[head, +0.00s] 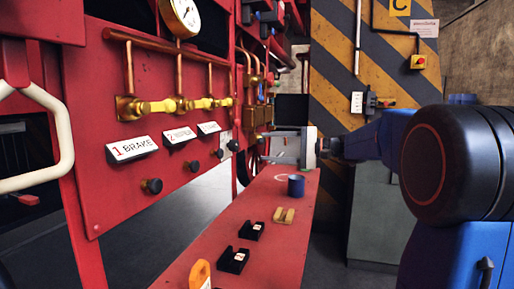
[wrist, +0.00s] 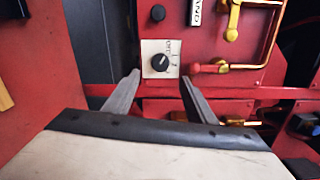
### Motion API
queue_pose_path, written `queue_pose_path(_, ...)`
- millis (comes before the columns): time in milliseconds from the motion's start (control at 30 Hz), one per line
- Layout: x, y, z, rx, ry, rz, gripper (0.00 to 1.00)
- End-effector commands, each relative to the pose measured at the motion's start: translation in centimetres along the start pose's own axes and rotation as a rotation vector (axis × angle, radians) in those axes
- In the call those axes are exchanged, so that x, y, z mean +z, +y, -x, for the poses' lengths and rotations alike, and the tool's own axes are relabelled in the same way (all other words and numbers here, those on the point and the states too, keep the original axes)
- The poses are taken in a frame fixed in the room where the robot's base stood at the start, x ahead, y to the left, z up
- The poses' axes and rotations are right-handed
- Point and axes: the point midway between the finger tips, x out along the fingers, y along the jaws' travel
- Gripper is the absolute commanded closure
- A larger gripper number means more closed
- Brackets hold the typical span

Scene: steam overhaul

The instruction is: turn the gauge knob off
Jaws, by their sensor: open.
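The gauge knob (wrist: 160,62) is a round black dial on a cream plate with small dark marks, fixed to the red panel. A pale line shows on the knob, but its exact setting is too small to read. In the head view the knob (head: 233,146) sits at the panel's right end, past the numbered labels. My gripper (wrist: 160,78) is open and empty, its two grey fingers spread below and either side of the plate in the wrist view. In the head view my gripper (head: 268,144) points left toward the panel, apart from the knob.
Copper pipes with brass valves (head: 175,104) and a pressure gauge (head: 181,16) are on the panel. A black button (wrist: 158,13) is above the knob plate.

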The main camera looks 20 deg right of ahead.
Motion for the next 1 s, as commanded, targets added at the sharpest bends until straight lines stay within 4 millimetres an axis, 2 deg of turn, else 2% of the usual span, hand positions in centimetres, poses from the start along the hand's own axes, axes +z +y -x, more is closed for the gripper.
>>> queue_pose_path(200,-0.1,0.0,3.7,-0.001,0.004,0.0,0.49)
queue_pose_path(500,0.0,0.0,6.9,0.0,0.002,0.0,0.49)
queue_pose_path(1000,0.0,0.0,7.4,0.0,-0.001,0.0,0.49)
